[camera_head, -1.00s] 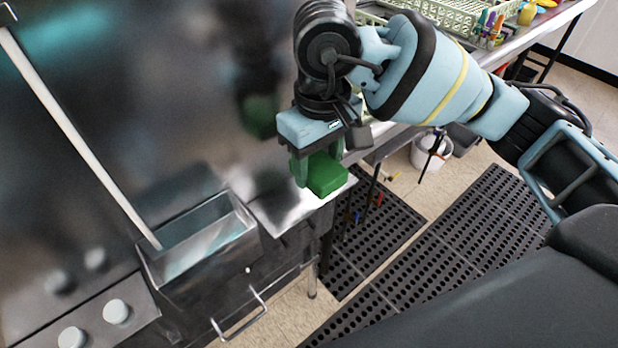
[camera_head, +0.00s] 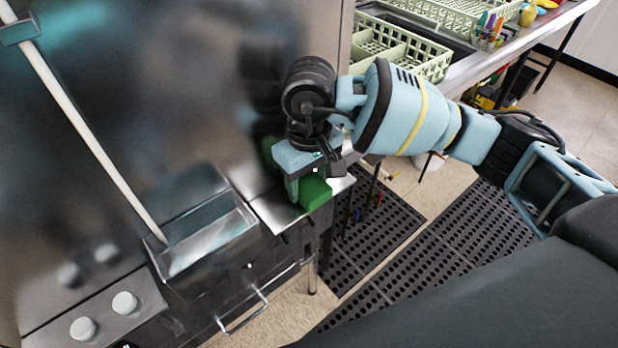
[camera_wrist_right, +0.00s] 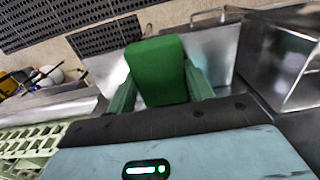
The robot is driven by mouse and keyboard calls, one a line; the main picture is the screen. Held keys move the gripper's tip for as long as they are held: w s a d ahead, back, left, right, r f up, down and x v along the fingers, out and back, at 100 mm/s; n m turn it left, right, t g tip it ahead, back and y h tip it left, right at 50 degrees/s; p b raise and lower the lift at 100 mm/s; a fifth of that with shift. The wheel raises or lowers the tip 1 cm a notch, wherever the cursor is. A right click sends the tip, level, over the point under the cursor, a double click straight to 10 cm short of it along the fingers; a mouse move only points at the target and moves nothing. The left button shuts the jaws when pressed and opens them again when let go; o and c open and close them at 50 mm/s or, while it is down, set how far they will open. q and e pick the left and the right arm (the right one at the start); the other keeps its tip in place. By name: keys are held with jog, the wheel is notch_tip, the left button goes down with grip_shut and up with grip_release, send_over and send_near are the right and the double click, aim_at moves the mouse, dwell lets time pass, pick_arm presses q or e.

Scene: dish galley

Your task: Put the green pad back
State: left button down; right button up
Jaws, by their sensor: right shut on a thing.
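The green pad (camera_head: 315,193) is a small block at the tip of my right gripper (camera_head: 303,192). My right gripper is shut on it, just above or at a small steel ledge (camera_head: 277,213); I cannot tell whether the pad touches the ledge. In the right wrist view the pad (camera_wrist_right: 157,70) sits between the two green fingers (camera_wrist_right: 160,88), with steel behind it. My left gripper is not in view.
A steel trough (camera_head: 210,236) with a white pole (camera_head: 85,130) leaning in it is left of the ledge. White knobs (camera_head: 124,303) are at lower left. A tall steel panel (camera_head: 180,90) rises behind. Green racks (camera_head: 400,50) stand at upper right. Black mats (camera_head: 380,225) lie on the floor.

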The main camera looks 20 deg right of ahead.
aim_at(309, 183)
jog(key=shift+f, duration=0.1)
jog(key=shift+f, duration=0.1)
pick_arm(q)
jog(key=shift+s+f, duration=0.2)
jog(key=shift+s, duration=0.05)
pick_arm(e)
jog(key=o, duration=0.9)
jog(key=shift+r, duration=0.2)
pick_arm(q)
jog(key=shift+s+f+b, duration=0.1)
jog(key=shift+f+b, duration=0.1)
jog(key=shift+b, duration=0.1)
pick_arm(e)
notch_tip(309, 183, up, 12)
jog(key=shift+f, duration=0.1)
